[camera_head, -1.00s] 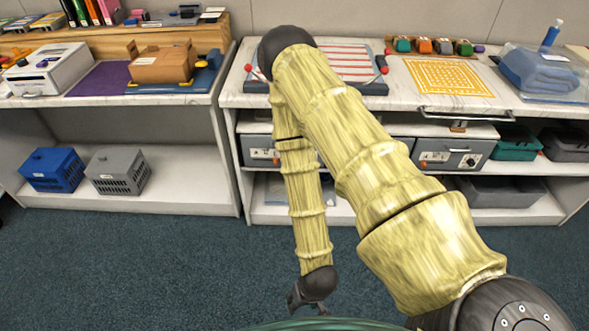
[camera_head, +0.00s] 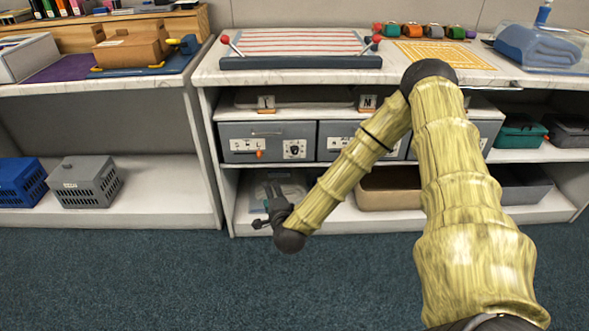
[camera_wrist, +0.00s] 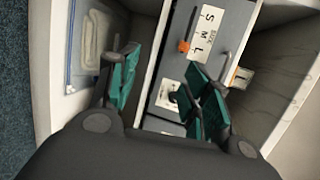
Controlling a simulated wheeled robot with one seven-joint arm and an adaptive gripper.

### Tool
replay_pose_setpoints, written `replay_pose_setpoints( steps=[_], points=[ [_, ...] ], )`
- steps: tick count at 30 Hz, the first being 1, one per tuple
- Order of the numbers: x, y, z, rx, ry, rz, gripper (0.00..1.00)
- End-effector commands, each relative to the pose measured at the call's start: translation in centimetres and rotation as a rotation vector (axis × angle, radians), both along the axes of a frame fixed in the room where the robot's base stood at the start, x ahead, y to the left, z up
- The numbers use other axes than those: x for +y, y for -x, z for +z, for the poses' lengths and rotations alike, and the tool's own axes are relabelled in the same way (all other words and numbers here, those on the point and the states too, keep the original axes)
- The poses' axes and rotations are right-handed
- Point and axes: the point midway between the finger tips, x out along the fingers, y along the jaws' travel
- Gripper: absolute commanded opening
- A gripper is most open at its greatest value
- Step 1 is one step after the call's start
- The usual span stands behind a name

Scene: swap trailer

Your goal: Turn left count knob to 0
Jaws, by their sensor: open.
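The left grey drawer unit (camera_head: 238,131) sits on the upper shelf of the right-hand bench. Its front has a dark round knob (camera_head: 294,150) on a white plate at the right, and an S M L slider with an orange tab (camera_head: 260,155) at the left. My gripper (camera_head: 266,204) is below and in front of this unit, apart from it. In the wrist view my gripper (camera_wrist: 160,78) is open and empty, its teal-padded fingers apart. The knob's white plate (camera_wrist: 166,93) shows between them, with the knob partly hidden by the right finger. The knob's setting is unreadable.
A second drawer unit (camera_head: 338,140) stands to the right, partly behind my arm. The lower shelf holds a clear container (camera_head: 286,188) behind my gripper and a tan bin (camera_head: 388,190). A striped board with red-knobbed levers (camera_head: 300,63) is on top. The floor in front is clear.

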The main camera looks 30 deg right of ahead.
Motion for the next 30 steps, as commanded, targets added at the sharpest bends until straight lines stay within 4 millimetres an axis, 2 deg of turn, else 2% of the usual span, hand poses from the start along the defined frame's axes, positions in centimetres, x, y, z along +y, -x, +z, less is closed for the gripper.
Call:
replay_pose_setpoints(
  steps=[1,3,6,9,17,30],
  points=[
    [-2.1,-0.8,-0.6,-0.061,-0.036,-0.061,0.48],
    [-4.5,-1.4,0.1,-0.139,-0.083,-0.130,0.48],
    [-7.4,-2.0,1.0,-0.232,-0.134,-0.210,0.48],
    [-9.3,-2.2,1.8,-0.297,-0.169,-0.262,0.48],
    [-11.2,-2.9,2.7,-0.350,-0.194,-0.301,0.48],
    [-14.6,-8.6,2.5,-0.346,-0.192,-0.298,0.48]
  ],
)
